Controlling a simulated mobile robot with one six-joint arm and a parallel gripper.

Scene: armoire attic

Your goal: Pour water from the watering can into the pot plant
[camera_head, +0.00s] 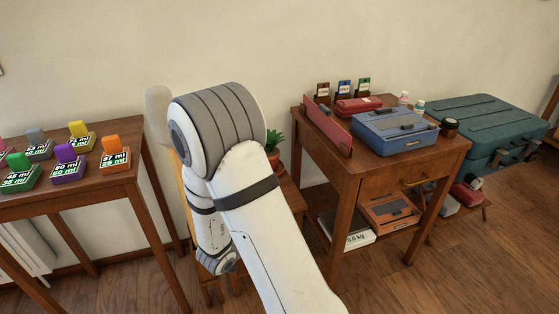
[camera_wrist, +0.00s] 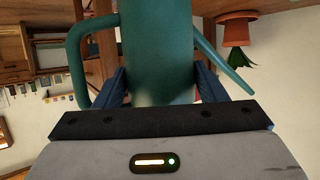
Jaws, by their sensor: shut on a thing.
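The teal watering can (camera_wrist: 155,45) fills the middle of the wrist view, with its handle (camera_wrist: 78,65) on the left and its spout (camera_wrist: 217,62) on the right. My gripper (camera_wrist: 160,88) is shut on the can's body, one blue finger on each side. The pot plant (camera_wrist: 236,35), a terracotta pot with green leaves, appears upside down at the right of the wrist view, apart from the spout tip. In the head view the pot plant (camera_head: 273,146) stands on a low wooden stand, partly behind my arm. My arm hides the can and gripper there.
A wooden table (camera_head: 75,197) with several coloured labelled blocks stands at the left. A wooden desk (camera_head: 346,169) at the right carries a blue case (camera_head: 395,132), a red folder (camera_head: 327,124) and small bottles. A teal suitcase (camera_head: 490,125) is at the far right.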

